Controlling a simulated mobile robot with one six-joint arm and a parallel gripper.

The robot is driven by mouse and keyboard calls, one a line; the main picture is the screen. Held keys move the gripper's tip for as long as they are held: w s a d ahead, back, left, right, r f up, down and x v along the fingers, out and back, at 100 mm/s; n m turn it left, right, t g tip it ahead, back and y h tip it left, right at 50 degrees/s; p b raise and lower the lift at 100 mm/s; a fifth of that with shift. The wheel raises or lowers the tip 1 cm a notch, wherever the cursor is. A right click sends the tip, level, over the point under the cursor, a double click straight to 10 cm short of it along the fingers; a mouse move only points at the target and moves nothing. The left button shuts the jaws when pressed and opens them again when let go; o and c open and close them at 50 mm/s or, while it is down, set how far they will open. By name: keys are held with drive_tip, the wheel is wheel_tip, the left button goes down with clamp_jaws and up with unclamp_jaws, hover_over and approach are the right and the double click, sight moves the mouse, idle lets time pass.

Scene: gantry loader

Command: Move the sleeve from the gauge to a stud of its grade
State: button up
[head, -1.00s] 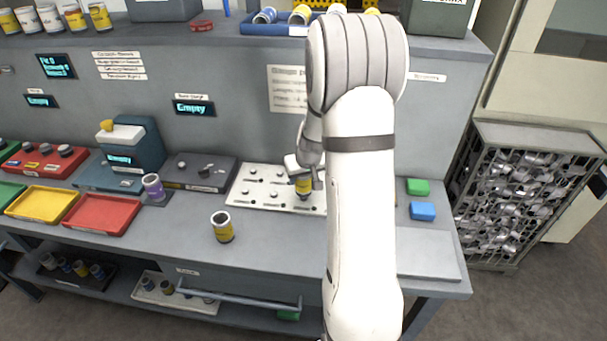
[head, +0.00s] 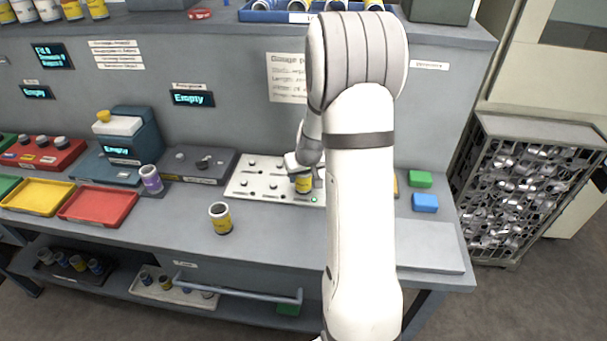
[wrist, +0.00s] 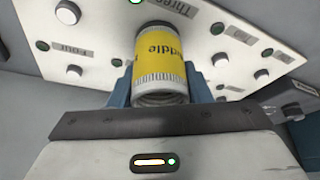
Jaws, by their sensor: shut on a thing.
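My gripper (head: 303,178) is shut on a sleeve with a yellow band (head: 303,186), in the front row of the white stud plate (head: 245,190). In the wrist view the sleeve (wrist: 162,62) sits between the blue fingers and reads "iddle", its first letter cut off. Its far end is at the plate, by a label reading "Three"; the stud under it is hidden. A green light (head: 314,199) glows beside it. A teal device (head: 135,135) and a dark grey box (head: 205,166) stand left of the plate; the displays on the device and above the box read "Empty".
Red (head: 100,207) and yellow (head: 38,196) trays lie left. Green (head: 420,179) and blue (head: 426,202) blocks lie right of my arm.

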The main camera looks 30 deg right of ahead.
drive_tip(key=shift+f, duration=0.1)
drive_tip(key=o, duration=1.3)
drive_tip(key=shift+b+v, duration=0.45)
drive_tip(key=shift+v, duration=3.5)
drive_tip(key=s+a+r, duration=0.7)
drive_tip(key=s+a, duration=0.4)
drive_tip(key=shift+n+g, duration=0.6)
drive_tip(key=shift+g, duration=0.1)
drive_tip(key=s+a, duration=0.1)
drive_tip(key=s, duration=0.3)
drive_tip(key=s+a+r, duration=0.1)
drive_tip(key=s+a, duration=0.1)
drive_tip(key=s, duration=0.2)
drive_tip(key=s+a+r, duration=0.1)
drive_tip(key=s, duration=0.4)
drive_tip(key=shift+a+r, duration=0.1)
drive_tip(key=shift+a, duration=0.2)
